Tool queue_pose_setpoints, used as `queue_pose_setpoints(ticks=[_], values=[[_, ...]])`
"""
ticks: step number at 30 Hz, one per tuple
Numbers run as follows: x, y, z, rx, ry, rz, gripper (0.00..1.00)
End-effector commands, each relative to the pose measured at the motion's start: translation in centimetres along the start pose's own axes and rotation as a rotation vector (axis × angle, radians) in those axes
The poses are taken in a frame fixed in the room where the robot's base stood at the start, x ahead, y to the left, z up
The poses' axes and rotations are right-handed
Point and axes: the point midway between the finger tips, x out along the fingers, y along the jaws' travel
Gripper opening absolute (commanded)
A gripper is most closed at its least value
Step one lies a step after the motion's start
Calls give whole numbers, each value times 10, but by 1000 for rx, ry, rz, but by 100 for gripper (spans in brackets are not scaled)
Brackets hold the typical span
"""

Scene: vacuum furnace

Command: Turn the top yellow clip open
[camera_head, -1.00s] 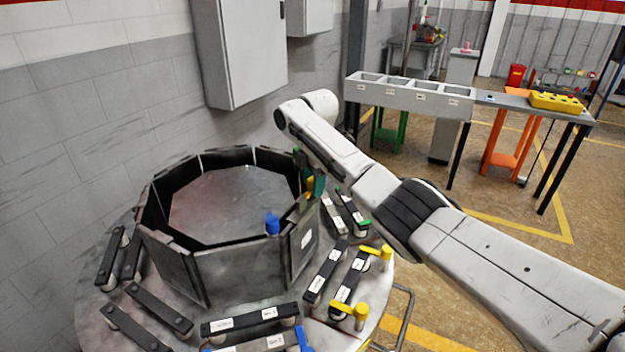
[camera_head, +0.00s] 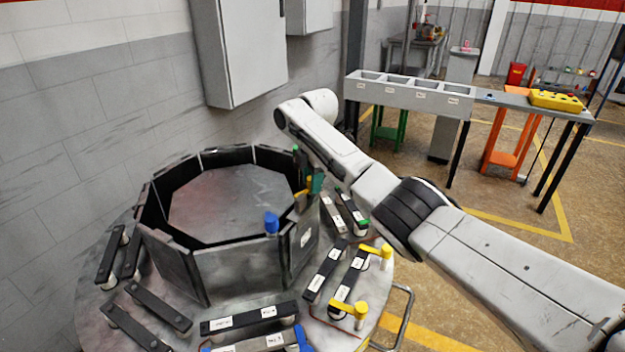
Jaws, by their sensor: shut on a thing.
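The top yellow clip (camera_head: 309,184) is a small yellow piece at the right upper rim of the dark octagonal furnace ring (camera_head: 245,252). My gripper (camera_head: 317,183) hangs down from my arm at that spot and is shut on the yellow clip. The arm hides part of the grip, so the exact finger contact and the clip's angle are hard to see. A blue clip (camera_head: 271,222) stands upright on the near rim, to the left of my gripper.
Several dark bars lie on the round base plate (camera_head: 95,300). Two other yellow clips (camera_head: 357,311) sit lower on its right side. A grey wall cabinet (camera_head: 238,50) hangs behind. A bench with a grey bin row (camera_head: 410,98) stands at the back right.

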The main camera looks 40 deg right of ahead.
Motion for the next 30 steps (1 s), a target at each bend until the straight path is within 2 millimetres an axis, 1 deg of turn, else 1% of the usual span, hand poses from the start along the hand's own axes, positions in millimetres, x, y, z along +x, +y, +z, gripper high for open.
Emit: queue_pose_setpoints(ticks=[5,11,30], values=[[0,0,-2,34,-3,-3,3],[-1,0,-3,139,-12,-3,3],[1,1,-4,725,-77,-2,3]])
